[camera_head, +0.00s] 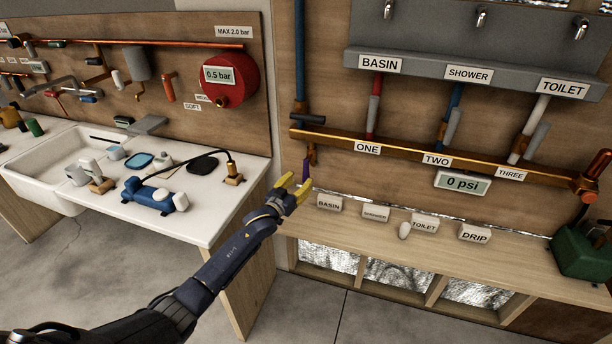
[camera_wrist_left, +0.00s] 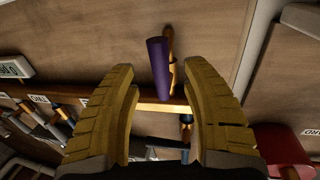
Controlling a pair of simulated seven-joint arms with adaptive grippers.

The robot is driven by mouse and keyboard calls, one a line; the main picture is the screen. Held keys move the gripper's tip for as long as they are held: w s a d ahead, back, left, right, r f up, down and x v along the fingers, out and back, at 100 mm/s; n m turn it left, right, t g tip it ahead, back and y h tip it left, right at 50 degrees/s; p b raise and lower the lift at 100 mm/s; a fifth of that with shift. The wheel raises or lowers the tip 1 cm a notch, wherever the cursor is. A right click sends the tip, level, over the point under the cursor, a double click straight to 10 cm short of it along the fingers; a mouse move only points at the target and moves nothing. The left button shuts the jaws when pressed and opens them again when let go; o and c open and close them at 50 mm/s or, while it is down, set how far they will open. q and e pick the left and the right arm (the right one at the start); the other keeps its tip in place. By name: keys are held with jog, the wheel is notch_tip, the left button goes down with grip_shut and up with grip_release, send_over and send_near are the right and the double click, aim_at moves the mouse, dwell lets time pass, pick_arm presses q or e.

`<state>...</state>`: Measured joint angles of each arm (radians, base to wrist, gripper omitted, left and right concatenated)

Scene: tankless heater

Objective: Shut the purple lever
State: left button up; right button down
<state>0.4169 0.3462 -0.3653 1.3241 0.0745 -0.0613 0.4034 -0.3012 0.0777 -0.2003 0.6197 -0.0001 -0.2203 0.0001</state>
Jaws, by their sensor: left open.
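The purple lever (camera_head: 306,169) hangs beside a brass valve fitting (camera_head: 312,153) below the left end of the copper pipe on the wooden wall. My left gripper (camera_head: 294,187) has yellow fingers and is just left of and below the lever in the head view. In the left wrist view the purple lever (camera_wrist_left: 158,68) shows beyond the fingertips, between the two open fingers (camera_wrist_left: 160,92), with the brass fitting (camera_wrist_left: 171,60) alongside. I see no clear contact. My right gripper is not in view.
The copper pipe (camera_head: 400,152) runs right, with red, blue and white branch pipes. Labelled blocks such as BASIN (camera_head: 329,202) stand on the wooden shelf (camera_head: 350,232) below. A white counter (camera_head: 215,215) with a blue pump (camera_head: 150,195) is at left.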

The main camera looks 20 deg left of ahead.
aim_at(304, 177)
pick_arm(q)
jog(key=shift+x, duration=2.4)
jog(key=shift+o, duration=0.2)
grip_shut()
